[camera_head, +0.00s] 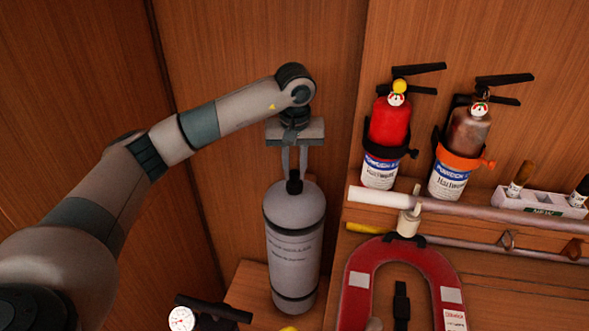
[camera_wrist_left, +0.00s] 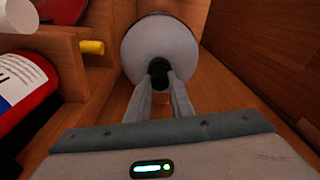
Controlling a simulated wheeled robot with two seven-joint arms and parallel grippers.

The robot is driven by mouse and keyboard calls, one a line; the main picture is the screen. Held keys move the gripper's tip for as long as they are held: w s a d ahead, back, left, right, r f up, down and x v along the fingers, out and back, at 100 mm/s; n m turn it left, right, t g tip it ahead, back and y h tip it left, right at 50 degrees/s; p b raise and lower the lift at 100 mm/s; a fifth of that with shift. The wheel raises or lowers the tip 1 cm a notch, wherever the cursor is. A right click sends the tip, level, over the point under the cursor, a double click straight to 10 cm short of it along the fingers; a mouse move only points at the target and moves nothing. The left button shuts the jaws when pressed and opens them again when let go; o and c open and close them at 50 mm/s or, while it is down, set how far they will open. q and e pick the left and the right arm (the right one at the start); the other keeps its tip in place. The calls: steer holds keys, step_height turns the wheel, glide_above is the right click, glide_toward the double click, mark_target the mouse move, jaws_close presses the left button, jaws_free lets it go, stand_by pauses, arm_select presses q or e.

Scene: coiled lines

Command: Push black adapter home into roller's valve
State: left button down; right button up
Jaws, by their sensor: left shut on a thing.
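The roller looks to be the grey upright cylinder (camera_head: 293,240) with dark bands and printed text, in the middle of the head view. Its round pale end shows in the left wrist view (camera_wrist_left: 160,42). The black adapter (camera_head: 294,187) is at the centre of the cylinder's top; it also shows in the left wrist view (camera_wrist_left: 159,68). My left gripper (camera_head: 295,180) points down, its two fingers shut on the adapter. The valve is hidden under the adapter, and I cannot tell how deep the adapter sits. My right gripper is not in view.
A red extinguisher (camera_head: 389,125) and a brown one (camera_head: 467,135) hang at right. Below them are a white-ended tube (camera_head: 400,199) and a red horseshoe-shaped float (camera_head: 362,275). A gauge (camera_head: 182,318) stands at the bottom. Wood walls are close behind the cylinder.

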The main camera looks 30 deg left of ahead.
arm_select(q)
steer(key=c, duration=1.2)
jaws_free()
steer(key=shift+f, duration=0.1)
steer(key=shift+o, duration=0.2)
steer(key=shift+r+p, duration=0.95)
steer(key=shift+r, duration=1.6)
steer(key=shift+r+b, duration=0.3)
steer(key=shift+r, duration=0.15)
step_height(320, 180, up, 16)
steer(key=s+d+b, duration=0.1)
steer(key=b, duration=0.1)
steer(key=shift+s+r+b, duration=0.15)
steer(key=shift+s+b, duration=0.25)
